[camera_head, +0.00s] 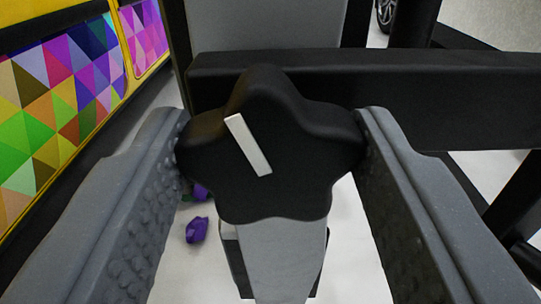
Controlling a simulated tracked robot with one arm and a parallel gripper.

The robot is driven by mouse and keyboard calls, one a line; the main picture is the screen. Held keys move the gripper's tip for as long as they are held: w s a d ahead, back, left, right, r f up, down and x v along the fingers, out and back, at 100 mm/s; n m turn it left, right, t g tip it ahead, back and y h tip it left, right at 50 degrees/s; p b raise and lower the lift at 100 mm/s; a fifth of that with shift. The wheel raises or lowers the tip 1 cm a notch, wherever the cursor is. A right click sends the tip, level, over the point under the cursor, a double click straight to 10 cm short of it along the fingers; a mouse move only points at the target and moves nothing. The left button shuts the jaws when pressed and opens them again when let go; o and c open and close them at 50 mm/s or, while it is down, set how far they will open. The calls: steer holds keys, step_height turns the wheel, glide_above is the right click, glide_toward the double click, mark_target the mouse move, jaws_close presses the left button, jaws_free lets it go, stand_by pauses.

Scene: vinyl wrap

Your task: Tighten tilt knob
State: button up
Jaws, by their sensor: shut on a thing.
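The tilt knob (292,150) is a black, lobed star-shaped knob with a white line marker on its face, in the middle of the head view. The white marker (248,144) slants from upper left to lower right. My gripper (272,140) has its two grey fingers on either side of the knob. The fingertips touch the knob's left and right lobes, so the gripper is shut on it. The knob hides what lies directly behind it.
A black horizontal beam (440,97) runs behind the knob to the right. A grey panel (265,25) stands above it. At left is a yellow vehicle side with a colourful triangle-pattern wrap (60,100). Small purple pieces (196,230) lie on the pale floor.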

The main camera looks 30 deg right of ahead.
steer(key=m+p, duration=0.2)
steer(key=p, duration=0.1)
steer(key=shift+a+r, duration=0.1)
steer(key=shift+r, duration=0.05)
steer(key=shift+f+m+p, duration=0.25)
steer(key=shift+m+p, duration=0.5)
steer(key=shift+m, duration=0.45)
steer(key=o, duration=1)
steer(key=shift+s, duration=0.15)
steer(key=p+v, duration=0.2)
steer(key=v, duration=1.1)
steer(key=shift+s+a+p, duration=0.1)
steer(key=shift+s+p, duration=0.1)
steer(key=shift+p, duration=0.2)
